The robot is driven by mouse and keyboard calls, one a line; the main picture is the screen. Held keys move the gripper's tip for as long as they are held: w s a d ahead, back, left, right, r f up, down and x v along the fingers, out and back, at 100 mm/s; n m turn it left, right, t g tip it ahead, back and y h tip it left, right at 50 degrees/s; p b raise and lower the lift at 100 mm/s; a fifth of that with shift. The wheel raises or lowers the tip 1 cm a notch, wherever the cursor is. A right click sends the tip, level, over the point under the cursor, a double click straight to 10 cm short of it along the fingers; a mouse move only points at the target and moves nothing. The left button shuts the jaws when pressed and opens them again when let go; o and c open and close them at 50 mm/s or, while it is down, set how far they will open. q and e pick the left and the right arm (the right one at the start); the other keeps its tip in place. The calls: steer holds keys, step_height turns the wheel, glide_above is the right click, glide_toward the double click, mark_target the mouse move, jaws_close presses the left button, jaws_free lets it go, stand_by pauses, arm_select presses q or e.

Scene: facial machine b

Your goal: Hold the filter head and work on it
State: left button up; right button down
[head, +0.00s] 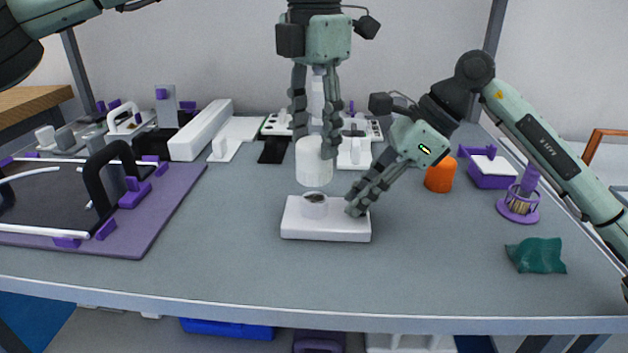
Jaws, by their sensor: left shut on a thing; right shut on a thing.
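My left gripper (314,142) points straight down over the middle of the table. Its fingers are shut on a white cylinder, which looks like the filter head (312,168). The cylinder is upright, just above a short white cup (314,206) with a dark inside. The cup stands on a white rectangular base (326,231) on the table. At this angle I cannot tell whether cylinder and cup touch. My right gripper (355,208) reaches in from the right, shut at the right part of the base, beside the cup. What lies between its fingertips is mostly hidden.
A purple board (160,212) with black handles lies at left. White parts and a long white box (201,130) stand behind. An orange cup (440,176), a purple holder (519,205) and a green cloth (537,255) are at right. The front middle of the table (230,275) is clear.

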steer(key=c, duration=1.3)
jaws_free()
